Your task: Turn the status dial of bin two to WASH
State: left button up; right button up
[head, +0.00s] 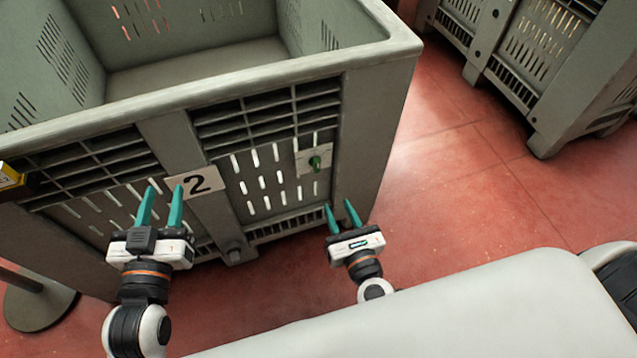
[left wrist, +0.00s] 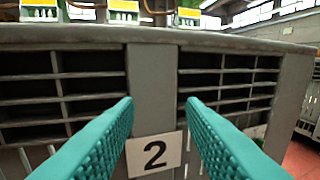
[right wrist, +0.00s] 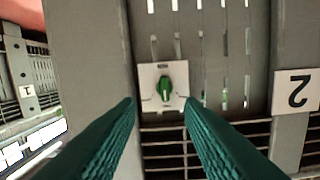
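Bin two is the large grey slatted bin (head: 160,98) with a white "2" sign (head: 197,183) on its front. The status dial, a green knob (head: 315,162) on a pale square plate (head: 303,158), sits right of the sign. My right gripper (head: 343,208) is open and empty, below and in front of the dial. In the right wrist view the green knob (right wrist: 165,88) shows upright between the fingertips, apart from them; the plate's lettering is too small to read. My left gripper (head: 160,192) is open and empty before the bin's left front; the sign (left wrist: 155,154) shows between its fingers.
Another grey bin (head: 560,65) stands at the back right. The red floor (head: 470,180) between the bins is clear. A yellow item (head: 10,176) shows at the left edge, and a round dark base (head: 38,300) stands on the floor at lower left.

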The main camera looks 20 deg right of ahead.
aim_at(318, 165)
jog(key=shift+n+t, duration=0.4)
jog(key=shift+n, duration=0.2)
jog(key=w, duration=0.3)
jog(key=w+r, duration=0.1)
jog(key=w, duration=0.6)
jog(key=shift+w+a+r, duration=0.2)
jog(key=shift+a+r, duration=0.1)
jog(key=shift+a, duration=0.1)
jog(key=shift+w, duration=0.8)
pick_arm(q)
jog(key=r, duration=0.1)
jog(key=r+t, duration=0.1)
jog(key=shift+s+r, duration=0.3)
jog(key=shift+s, duration=0.1)
pick_arm(e)
jog(key=shift+c, duration=0.2)
